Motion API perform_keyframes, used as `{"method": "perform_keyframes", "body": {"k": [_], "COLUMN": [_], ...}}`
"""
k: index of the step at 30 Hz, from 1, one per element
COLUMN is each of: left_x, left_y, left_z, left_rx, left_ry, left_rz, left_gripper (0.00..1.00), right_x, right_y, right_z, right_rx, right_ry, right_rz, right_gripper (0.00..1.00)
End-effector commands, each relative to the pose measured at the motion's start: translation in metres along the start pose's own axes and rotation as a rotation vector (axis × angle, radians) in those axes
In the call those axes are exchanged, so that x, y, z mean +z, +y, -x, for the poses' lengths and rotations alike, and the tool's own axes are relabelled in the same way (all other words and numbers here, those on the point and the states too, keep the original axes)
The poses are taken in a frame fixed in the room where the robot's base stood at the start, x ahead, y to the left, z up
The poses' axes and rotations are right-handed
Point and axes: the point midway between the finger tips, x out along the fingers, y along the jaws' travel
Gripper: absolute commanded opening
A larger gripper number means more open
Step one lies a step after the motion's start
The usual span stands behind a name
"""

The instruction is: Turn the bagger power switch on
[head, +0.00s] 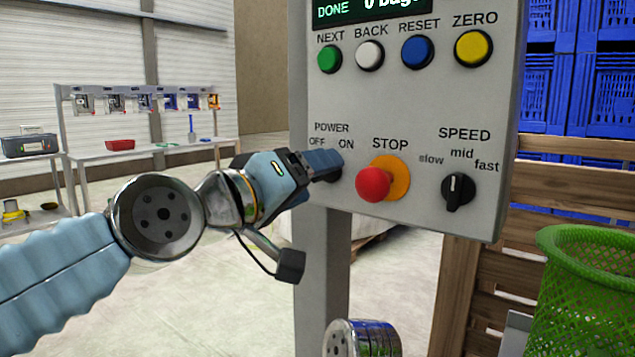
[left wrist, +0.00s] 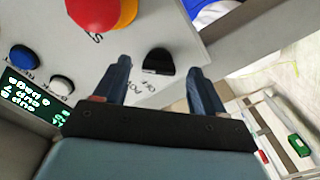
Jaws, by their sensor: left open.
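The power switch is a black knob under the POWER, OFF and ON labels on the grey control panel (head: 415,120). In the head view my left gripper (head: 332,164) covers most of it. In the left wrist view the black power knob (left wrist: 158,62) shows between the two fingertips of my left gripper (left wrist: 160,67). The fingers are open, one on each side, with a visible gap to the knob in that view. I cannot tell clearly whether the knob points to OFF or ON. My right gripper is not in view.
A red stop button (head: 373,184) on an orange base sits just right of the switch. The black speed knob (head: 457,191) is farther right. Green, white, blue and yellow buttons line the panel above. A green mesh basket (head: 590,290) stands at lower right.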

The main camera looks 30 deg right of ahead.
Motion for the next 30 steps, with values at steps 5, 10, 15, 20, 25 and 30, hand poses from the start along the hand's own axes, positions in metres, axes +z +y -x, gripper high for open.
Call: {"method": "perform_keyframes", "body": {"k": [5, 10, 15, 20, 25, 30], "left_x": [0.003, 0.003, 0.003, 0.002, 0.001, 0.001], "left_y": [-0.005, -0.005, -0.003, -0.001, -0.001, -0.001], "left_z": [0.045, 0.084, 0.108, 0.116, 0.116, 0.116], "left_rx": [-0.001, -0.002, -0.001, -0.001, -0.001, -0.001], "left_ry": [0.005, 0.004, 0.0, -0.002, -0.002, -0.002], "left_rz": [-0.001, -0.002, -0.001, 0.0, 0.0, 0.0], "left_gripper": [0.7, 0.7, 0.7, 0.7, 0.7, 0.7], "right_x": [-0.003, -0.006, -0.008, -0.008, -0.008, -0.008], "right_y": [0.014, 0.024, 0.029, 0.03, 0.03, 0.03], "right_z": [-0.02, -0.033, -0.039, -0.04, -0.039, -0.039], "right_rx": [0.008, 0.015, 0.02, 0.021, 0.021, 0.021], "right_ry": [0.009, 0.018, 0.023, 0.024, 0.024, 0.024], "right_rz": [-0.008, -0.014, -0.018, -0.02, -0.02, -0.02], "right_gripper": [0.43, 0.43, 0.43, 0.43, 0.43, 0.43]}}
